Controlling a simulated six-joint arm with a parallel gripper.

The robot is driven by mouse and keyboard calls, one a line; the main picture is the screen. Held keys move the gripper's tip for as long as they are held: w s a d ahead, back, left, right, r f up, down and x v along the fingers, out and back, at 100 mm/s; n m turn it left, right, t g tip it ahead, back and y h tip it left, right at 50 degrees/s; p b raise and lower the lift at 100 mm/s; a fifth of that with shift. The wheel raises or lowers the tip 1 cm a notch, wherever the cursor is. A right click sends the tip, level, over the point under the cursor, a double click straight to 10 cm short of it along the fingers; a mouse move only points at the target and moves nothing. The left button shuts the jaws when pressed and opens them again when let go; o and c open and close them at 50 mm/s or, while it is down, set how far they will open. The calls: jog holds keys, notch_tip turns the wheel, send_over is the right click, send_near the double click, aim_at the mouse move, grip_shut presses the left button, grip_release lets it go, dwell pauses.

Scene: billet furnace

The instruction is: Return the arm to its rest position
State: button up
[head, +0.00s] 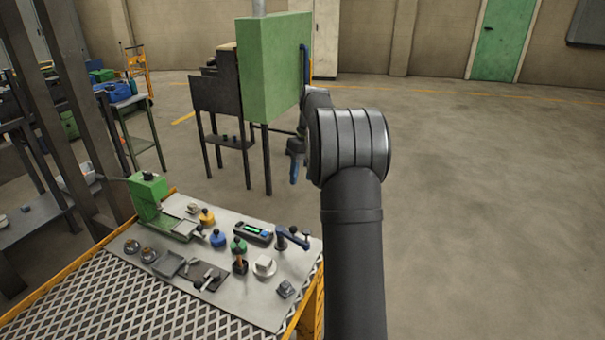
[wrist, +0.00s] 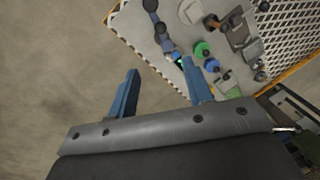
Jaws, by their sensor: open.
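My gripper shows in the wrist view (wrist: 160,88) with its two blue fingers apart and nothing between them. In the head view my gripper (head: 294,172) hangs pointing down, partly hidden by my own arm. It is beyond the bench (head: 150,305) and above the floor, just right of the furnace's dark legs. In the wrist view the bench's grey mat (wrist: 150,35) lies below and beyond the fingers. The gripper appears clear of the bench items.
The green furnace (head: 268,70) stands close behind my arm. On the mat are a green press (head: 150,195), a blue-handled tool (head: 290,238), a black meter (head: 252,232), a yellow weight (head: 207,217) and several small items. Open floor (head: 480,200) lies to the right.

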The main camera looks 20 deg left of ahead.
aim_at(293, 227)
dwell(0.4)
jog(key=s+f, duration=0.1)
jog(key=f, duration=0.4)
jog(key=s+a+f, duration=0.1)
jog(key=f, duration=0.5)
jog(key=s+f, duration=0.1)
jog(key=f, duration=0.5)
jog(key=shift+a+f, duration=0.1)
jog(key=shift+a, duration=0.1)
jog(key=shift+s+f, duration=0.1)
jog(key=shift+f, duration=0.1)
jog(key=shift+s+r+m, duration=0.15)
jog(key=shift+r+m, duration=0.05)
jog(key=shift+m, duration=0.3)
jog(key=shift+s+a+m, duration=0.2)
jog(key=shift+s+m, duration=0.2)
jog(key=shift+m, duration=0.4)
dwell(0.6)
